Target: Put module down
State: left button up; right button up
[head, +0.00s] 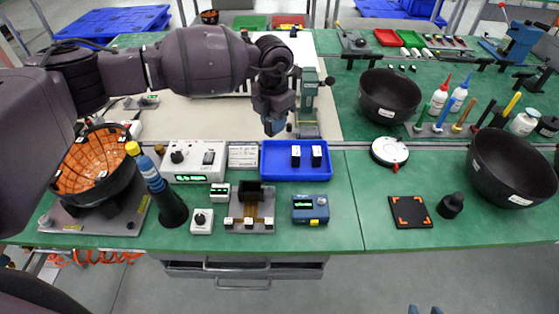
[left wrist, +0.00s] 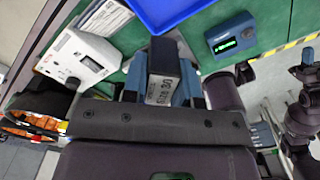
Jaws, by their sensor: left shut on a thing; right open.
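My left gripper (head: 275,127) hangs above the bench, just behind the blue tray (head: 295,176) in the head view. In the left wrist view its blue fingers are shut on a dark module (left wrist: 163,86) with a white printed label. The held module is mostly hidden in the head view. Two black modules with white tops, a left one (head: 296,156) and a right one (head: 317,156), stand upright in the tray. A test fixture (head: 250,222) with a black socket stands in front of the tray. My right gripper (head: 424,310) is open at the bottom edge, only its fingertips showing.
A white power supply (head: 193,161) with a green display stands left of the tray. A blue meter (head: 310,209) stands right of the fixture.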

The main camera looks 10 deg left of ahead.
pick_arm(q)
send_over(275, 171)
notch_tip(275, 171, down, 10)
jog(key=shift+r, duration=0.1)
jog(key=shift+f+b, duration=0.3)
jog(key=shift+f, duration=0.35)
notch_tip(275, 171, down, 4)
jog(key=shift+w+r, duration=0.1)
jog(key=shift+r, duration=0.15)
pick_arm(e)
jog(key=shift+s+f, duration=0.2)
jog(key=shift+f, duration=0.45)
pick_arm(q)
jog(key=shift+r, duration=0.1)
pick_arm(e)
jog(key=shift+w+r, duration=0.1)
jog(key=shift+w, duration=0.05)
pick_arm(q)
jog(key=shift+f, duration=0.2)
jog(key=o, duration=0.6)
jog(key=shift+o, duration=0.2)
pick_arm(e)
jog(key=shift+w+a+r, duration=0.1)
jog(key=shift+w+r, duration=0.1)
jog(key=shift+w, duration=0.2)
